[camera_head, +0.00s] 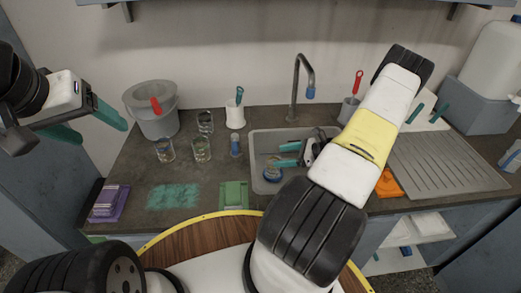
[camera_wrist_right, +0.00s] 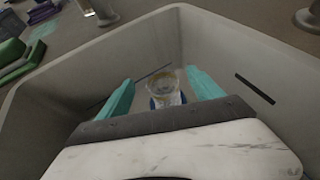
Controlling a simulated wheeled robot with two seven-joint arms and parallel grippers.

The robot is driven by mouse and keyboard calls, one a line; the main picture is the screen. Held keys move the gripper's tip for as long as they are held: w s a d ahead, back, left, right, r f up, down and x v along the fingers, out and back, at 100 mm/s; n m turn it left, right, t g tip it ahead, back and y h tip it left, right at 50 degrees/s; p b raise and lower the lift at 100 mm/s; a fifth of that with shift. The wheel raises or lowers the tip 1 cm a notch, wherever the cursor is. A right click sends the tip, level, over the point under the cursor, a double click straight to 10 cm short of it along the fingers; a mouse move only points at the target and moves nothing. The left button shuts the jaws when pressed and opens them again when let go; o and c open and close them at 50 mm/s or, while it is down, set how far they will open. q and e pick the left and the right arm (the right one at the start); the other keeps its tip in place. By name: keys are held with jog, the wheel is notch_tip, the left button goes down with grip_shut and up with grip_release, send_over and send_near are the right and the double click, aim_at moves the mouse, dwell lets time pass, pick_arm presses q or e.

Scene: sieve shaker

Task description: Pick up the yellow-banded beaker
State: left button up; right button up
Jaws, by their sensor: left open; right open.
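A glass beaker (camera_head: 272,173) with a blue part stands in the sink. In the right wrist view this beaker (camera_wrist_right: 163,85) has a yellowish rim and shows between my fingers. My right gripper (camera_head: 284,155) is open inside the sink, its teal fingertips (camera_wrist_right: 160,88) on either side of the beaker's outline; I cannot tell if they touch it. Three more glass beakers stand on the counter left of the sink: one at the left (camera_head: 164,150), one nearer the sink (camera_head: 201,149), one behind (camera_head: 205,122). Their bands are too small to tell. My left gripper (camera_head: 88,124) is open and empty at the far left.
The sink (camera_head: 258,140) has high walls around my right gripper, and a faucet (camera_head: 297,85) rises behind it. A grey bucket (camera_head: 152,112), white brush cup (camera_head: 235,115), small bottle (camera_head: 235,146) and green pad (camera_head: 233,196) are left of it. A ribbed drainboard (camera_head: 445,162) lies right.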

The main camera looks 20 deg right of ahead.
send_near(267, 167)
jog(key=w+f, duration=0.1)
jog(key=w+a+f, duration=0.1)
jog(key=w+f, duration=0.1)
jog(key=shift+w+a, duration=0.1)
jog(key=x, duration=0.7)
jog(key=shift+w+a+f, duration=0.1)
jog(key=shift+a+f, duration=0.05)
jog(key=c, duration=1.6)
jog(key=shift+o, duration=0.2)
